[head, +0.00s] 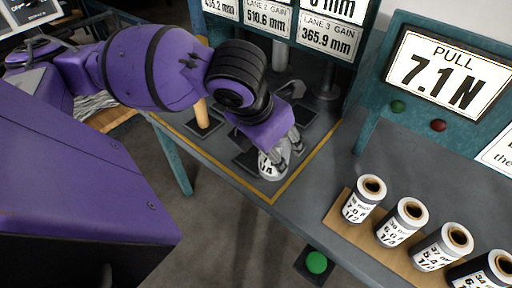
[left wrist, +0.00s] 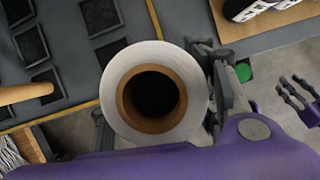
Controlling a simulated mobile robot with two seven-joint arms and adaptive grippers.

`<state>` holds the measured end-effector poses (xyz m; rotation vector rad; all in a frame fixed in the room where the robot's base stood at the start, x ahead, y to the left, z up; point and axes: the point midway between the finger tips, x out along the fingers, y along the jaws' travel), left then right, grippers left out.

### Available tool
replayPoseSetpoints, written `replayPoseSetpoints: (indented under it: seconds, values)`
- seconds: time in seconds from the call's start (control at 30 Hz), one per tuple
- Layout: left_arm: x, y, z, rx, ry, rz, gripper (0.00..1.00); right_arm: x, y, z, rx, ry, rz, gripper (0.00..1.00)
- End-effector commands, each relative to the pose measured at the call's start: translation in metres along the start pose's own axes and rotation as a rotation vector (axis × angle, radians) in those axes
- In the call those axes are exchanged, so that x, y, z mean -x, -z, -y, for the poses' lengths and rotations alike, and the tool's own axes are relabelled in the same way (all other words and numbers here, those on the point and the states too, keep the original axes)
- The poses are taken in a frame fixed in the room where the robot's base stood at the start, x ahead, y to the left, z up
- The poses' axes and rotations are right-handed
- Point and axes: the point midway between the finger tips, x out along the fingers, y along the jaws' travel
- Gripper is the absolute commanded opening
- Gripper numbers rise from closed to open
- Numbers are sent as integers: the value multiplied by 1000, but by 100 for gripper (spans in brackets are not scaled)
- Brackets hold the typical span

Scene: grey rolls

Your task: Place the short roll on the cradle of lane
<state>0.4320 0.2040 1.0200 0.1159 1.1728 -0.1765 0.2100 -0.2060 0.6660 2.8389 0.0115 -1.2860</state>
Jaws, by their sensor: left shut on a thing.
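My left gripper (head: 284,152) is shut on a white roll (head: 270,168) with a brown core. The roll is over the table near the yellow line's corner; I cannot tell whether it touches the table. In the left wrist view the roll (left wrist: 197,95) shows end-on, with the left gripper's fingers (left wrist: 157,100) on either side. Dark square pads lie on the table, one (head: 246,162) beside the held roll and one (left wrist: 108,50) clear in the left wrist view. Which lane each belongs to is not readable. My right gripper (left wrist: 298,92) shows only in the left wrist view, its fingers apart and empty.
Several labelled rolls (head: 364,198) stand on a wooden board (head: 342,214) at the right. A wooden peg (head: 201,111) rises from a pad at left. Lane gain signs (head: 328,40) and a pull display reading 7.1 N (head: 446,80) stand behind. A green button (head: 316,262) is below the front edge.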

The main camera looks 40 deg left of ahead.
Motion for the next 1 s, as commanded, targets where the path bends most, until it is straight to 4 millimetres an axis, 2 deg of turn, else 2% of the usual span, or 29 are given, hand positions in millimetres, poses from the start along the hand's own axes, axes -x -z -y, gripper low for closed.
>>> replayPoseSetpoints:
  seconds: [0.13, 0.27, 0.47, 0.6, 0.7, 1.0]
  values:
    - [-7, -3, -13, -30, 11, -3, 22, -1, 6, 0, -1, 0, -10, 40]
    - [-23, -9, -40, -27, 9, -3, 22, -1, 9, 0, 0, 0, -15, 40]
    - [-51, -21, -85, -26, 11, -1, 22, 0, 10, -1, 2, -1, -15, 40]
    - [-81, -18, -103, -27, 14, -3, 22, 0, 2, -2, 4, -1, -2, 40]
    - [-95, -18, -112, -29, 14, -1, 22, 0, -2, -2, 4, -2, 6, 40]
    - [-114, -17, -126, -30, 14, -1, 22, 2, -5, -3, 5, -3, 10, 40]
